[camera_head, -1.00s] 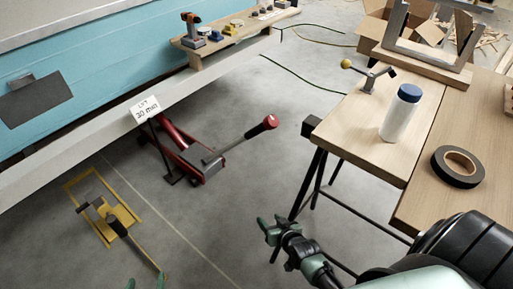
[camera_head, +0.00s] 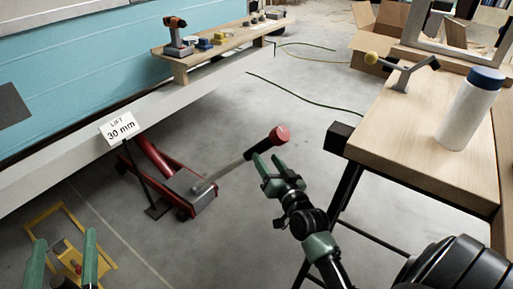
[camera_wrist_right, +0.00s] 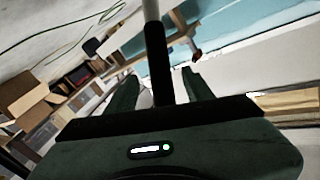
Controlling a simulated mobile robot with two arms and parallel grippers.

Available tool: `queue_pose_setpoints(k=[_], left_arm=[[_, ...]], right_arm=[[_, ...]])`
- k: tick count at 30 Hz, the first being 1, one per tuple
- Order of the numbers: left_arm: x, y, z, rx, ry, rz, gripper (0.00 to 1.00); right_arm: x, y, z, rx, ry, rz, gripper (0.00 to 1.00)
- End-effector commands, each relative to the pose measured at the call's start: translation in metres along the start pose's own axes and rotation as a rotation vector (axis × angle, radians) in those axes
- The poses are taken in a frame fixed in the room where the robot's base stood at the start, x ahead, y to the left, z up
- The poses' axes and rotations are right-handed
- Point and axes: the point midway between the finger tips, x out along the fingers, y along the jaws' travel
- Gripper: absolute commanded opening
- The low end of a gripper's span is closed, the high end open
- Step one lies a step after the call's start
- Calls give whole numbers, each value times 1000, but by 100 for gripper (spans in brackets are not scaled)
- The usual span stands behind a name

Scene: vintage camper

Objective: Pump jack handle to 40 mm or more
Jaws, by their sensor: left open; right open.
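The red floor jack (camera_head: 170,178) stands beside the camper's sill. Its handle (camera_head: 225,172) slants up to the right, with a black grip and a red knob (camera_head: 280,135) at the end. My right gripper (camera_head: 267,164) is open just below the grip. In the right wrist view the handle's black grip (camera_wrist_right: 157,62) runs between the open fingers (camera_wrist_right: 158,80); contact cannot be told. My left gripper (camera_head: 65,240) is open at the lower left, over the yellow floor frame.
The yellow floor frame (camera_head: 56,212) is partly hidden by my left gripper. A wooden workbench (camera_head: 405,145) with a white bottle (camera_head: 468,110) stands close to my right arm. A plank shelf (camera_head: 225,47) with tools is at the back.

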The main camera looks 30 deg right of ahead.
Motion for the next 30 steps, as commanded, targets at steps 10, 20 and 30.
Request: queue_pose_setpoints(k=[10, 20, 30], left_arm=[[-7, 8, -57, -11, 320, 17, 68], [-15, 10, -77, -16, 430, 21, 68], [-14, 10, -77, -15, 428, 21, 68]], right_arm=[[50, 1, 1, 1, 1, 0, 52], [64, 1, 0, -1, -1, 1, 52], [64, 0, 0, -1, -1, 1, 8]])
